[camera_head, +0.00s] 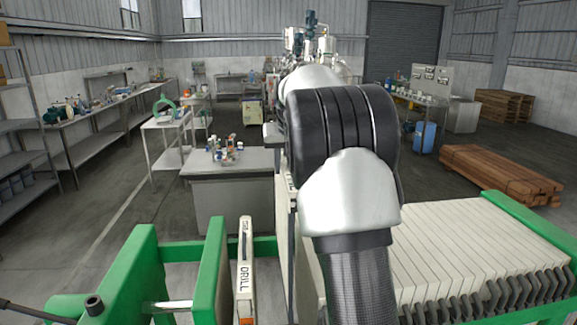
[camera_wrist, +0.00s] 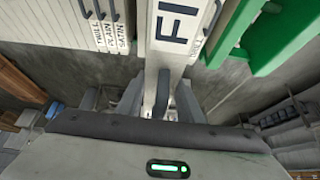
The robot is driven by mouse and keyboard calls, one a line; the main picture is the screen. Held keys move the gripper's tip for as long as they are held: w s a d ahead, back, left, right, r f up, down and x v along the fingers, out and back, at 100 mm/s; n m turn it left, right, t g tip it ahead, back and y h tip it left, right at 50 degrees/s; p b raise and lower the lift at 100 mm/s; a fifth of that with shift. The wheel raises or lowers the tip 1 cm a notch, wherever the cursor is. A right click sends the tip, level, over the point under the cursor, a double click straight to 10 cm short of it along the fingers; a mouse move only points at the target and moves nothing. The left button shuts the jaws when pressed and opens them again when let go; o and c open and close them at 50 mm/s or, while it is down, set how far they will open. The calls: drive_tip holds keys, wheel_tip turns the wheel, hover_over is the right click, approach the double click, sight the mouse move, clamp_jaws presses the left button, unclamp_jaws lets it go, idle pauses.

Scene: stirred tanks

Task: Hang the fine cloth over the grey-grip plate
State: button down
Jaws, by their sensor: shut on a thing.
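My gripper (camera_wrist: 163,100) is shut on a pale panel (camera_wrist: 176,30), whose large dark letters begin "FI"; this appears to be the fine cloth. The rest of its label is cut off or hidden. In the head view my arm covers the gripper. Pale plates (camera_head: 470,245) stand in a row on the green press frame at the right, with dark grey grips along their near side. The wrist view shows their edges (camera_wrist: 60,22), some labelled TWILL, PLAIN and SATIN. I cannot tell which is the grey-grip plate.
A panel labelled DRILL (camera_head: 245,270) stands upright in the press at the left, beside a green upright (camera_head: 214,270). A grey bench (camera_head: 235,200) with small items stands behind. Timber (camera_head: 500,175) lies on the floor at the right. Open floor shows at the left.

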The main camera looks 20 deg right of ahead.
drive_tip(key=shift+w+d, duration=0.15)
drive_tip(key=shift+w, duration=0.35)
drive_tip(key=shift+w+d, duration=0.15)
drive_tip(key=shift+w, duration=0.35)
drive_tip(key=shift+w+f, duration=0.1)
drive_tip(key=shift+f, duration=0.25)
drive_tip(key=shift+f+b, duration=8.75)
drive_tip(key=shift+f, duration=4.05)
drive_tip(key=shift+s+d+r+p, duration=0.15)
drive_tip(key=shift+s+d, duration=0.2)
drive_tip(key=shift+d, duration=0.9)
drive_tip(key=shift+s+d+f+p, duration=0.15)
drive_tip(key=shift+s+d, duration=0.25)
drive_tip(key=shift+d, duration=0.8)
drive_tip(key=shift+s+d+r+p, duration=0.2)
drive_tip(key=shift+s+d, duration=0.15)
drive_tip(key=shift+d, duration=0.9)
drive_tip(key=shift+a+f+b, duration=0.1)
drive_tip(key=shift+f+b, duration=1.25)
drive_tip(key=shift+f, duration=0.9)
drive_tip(key=c, duration=1.2)
unclamp_jaws()
